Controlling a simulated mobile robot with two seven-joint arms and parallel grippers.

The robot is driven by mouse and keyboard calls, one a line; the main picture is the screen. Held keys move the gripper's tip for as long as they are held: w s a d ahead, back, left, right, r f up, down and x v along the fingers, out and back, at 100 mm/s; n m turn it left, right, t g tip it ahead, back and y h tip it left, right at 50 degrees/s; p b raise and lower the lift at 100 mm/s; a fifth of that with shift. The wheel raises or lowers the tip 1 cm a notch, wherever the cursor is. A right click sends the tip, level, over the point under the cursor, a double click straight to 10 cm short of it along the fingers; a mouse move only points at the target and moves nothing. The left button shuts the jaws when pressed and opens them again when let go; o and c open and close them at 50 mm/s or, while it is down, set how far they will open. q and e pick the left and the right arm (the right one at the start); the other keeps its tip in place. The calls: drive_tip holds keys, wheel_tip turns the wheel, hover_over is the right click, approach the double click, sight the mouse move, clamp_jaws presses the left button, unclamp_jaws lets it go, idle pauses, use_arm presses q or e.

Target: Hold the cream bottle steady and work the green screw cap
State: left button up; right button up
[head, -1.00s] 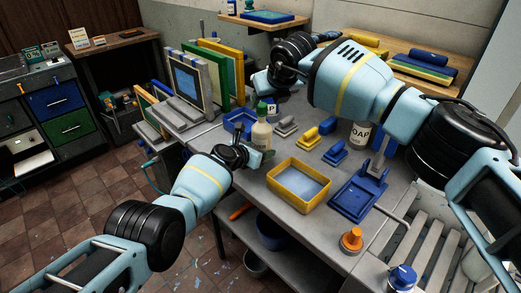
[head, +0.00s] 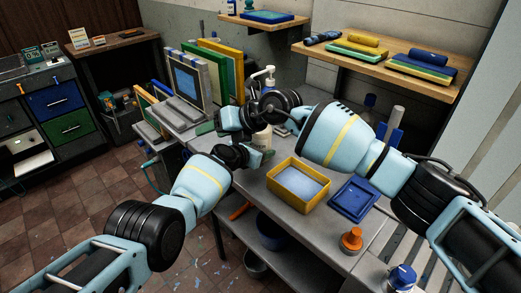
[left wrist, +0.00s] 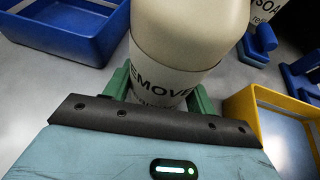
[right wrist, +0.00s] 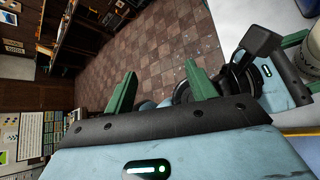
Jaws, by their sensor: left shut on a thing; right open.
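The cream bottle (head: 262,138) stands on the grey bench, and its upper part is hidden in the head view behind my right arm. In the left wrist view the bottle (left wrist: 188,40) looks upright, with dark label lettering. My left gripper (head: 262,157) is shut on its lower body, a green finger on each side (left wrist: 160,88). The green screw cap is hidden in the head view and out of frame in the left wrist view. My right gripper (head: 210,128) is open, left of the bottle; its fingers (right wrist: 160,90) have nothing between them.
A yellow tray (head: 297,197) stands to the right of the bottle, with a blue tray (head: 354,198) beyond it. A screen frame (head: 190,80) stands behind on the left. A white pump bottle (head: 264,76) is behind my right wrist. An orange-capped item (head: 351,240) is near the front edge.

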drive_tip(key=s+a+r+m+t+y, duration=0.2)
drive_tip(key=s+r+m+y, duration=0.25)
drive_tip(key=s+y, duration=0.2)
drive_tip(key=w+d+f+m+t+h, duration=0.1)
drive_tip(key=d+m+t+h, duration=0.1)
drive_tip(key=d+m+t, duration=0.9)
drive_tip(key=s+d+f+n+g+h, duration=0.1)
drive_tip(key=s+d+f+n+h, duration=0.1)
drive_tip(key=f, duration=0.7)
drive_tip(key=s+d+f+n+h, duration=0.3)
drive_tip(key=s+d+f+n, duration=0.1)
drive_tip(key=s+f+n, duration=0.3)
wheel_tip(320, 180, down, 2)
drive_tip(key=shift+s+d+f+g, duration=0.25)
drive_tip(key=shift+s+d+g, duration=0.15)
drive_tip(key=shift+s, duration=0.75)
